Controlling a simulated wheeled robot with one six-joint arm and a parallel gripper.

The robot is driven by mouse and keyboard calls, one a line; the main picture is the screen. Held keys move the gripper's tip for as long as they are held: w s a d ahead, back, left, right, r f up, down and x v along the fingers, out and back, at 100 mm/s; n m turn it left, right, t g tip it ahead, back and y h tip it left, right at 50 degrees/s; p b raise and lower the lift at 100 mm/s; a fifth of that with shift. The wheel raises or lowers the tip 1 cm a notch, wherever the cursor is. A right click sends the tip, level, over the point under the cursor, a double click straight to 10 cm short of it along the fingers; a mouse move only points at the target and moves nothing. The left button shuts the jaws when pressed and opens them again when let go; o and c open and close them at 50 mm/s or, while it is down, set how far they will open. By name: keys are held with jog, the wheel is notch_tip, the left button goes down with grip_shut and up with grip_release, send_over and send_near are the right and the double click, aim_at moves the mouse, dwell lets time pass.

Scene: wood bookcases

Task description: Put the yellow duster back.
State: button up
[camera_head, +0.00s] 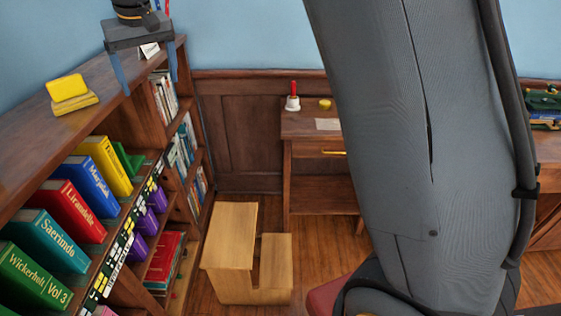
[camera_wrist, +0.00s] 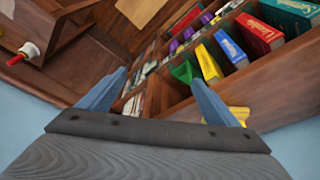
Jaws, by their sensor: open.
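A yellow two-part object (camera_head: 70,94), which looks like the folded duster, lies on top of the wooden bookcase (camera_head: 28,135) at the left. One part leans up on a flat part. In the wrist view a bit of yellow (camera_wrist: 238,115) shows behind the right finger, mostly hidden. My gripper (camera_head: 145,70) is open, with two blue fingers pointing down over the far end of the bookcase top. It is beyond and to the right of the yellow object, apart from it. Nothing is held between the fingers (camera_wrist: 158,76).
A small white card (camera_head: 149,50) stands behind my fingers. Coloured books (camera_head: 75,205) and a green bookend-like piece (camera_head: 128,158) fill the shelf below. A wooden step stool (camera_head: 230,240) stands on the floor. A desk (camera_head: 305,125) at the back holds a red-handled bell (camera_head: 292,100).

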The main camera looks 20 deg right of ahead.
jog(key=s+d+f+m, duration=0.1)
jog(key=s+d+f, duration=0.4)
jog(key=s+d, duration=0.3)
jog(key=s+d+f+m+g, duration=0.1)
jog(key=s+d+f, duration=0.5)
jog(key=s, duration=0.5)
jog(key=s+d+f+m, duration=0.1)
jog(key=s+d+f, duration=0.5)
jog(key=s+d, duration=0.3)
jog(key=shift+s+d+h, duration=0.3)
jog(key=shift+s+h, duration=0.1)
jog(key=shift+f, duration=0.1)
jog(key=shift+f+g+b, duration=0.4)
jog(key=shift+f+b, duration=0.6)
jog(key=shift+f, duration=0.2)
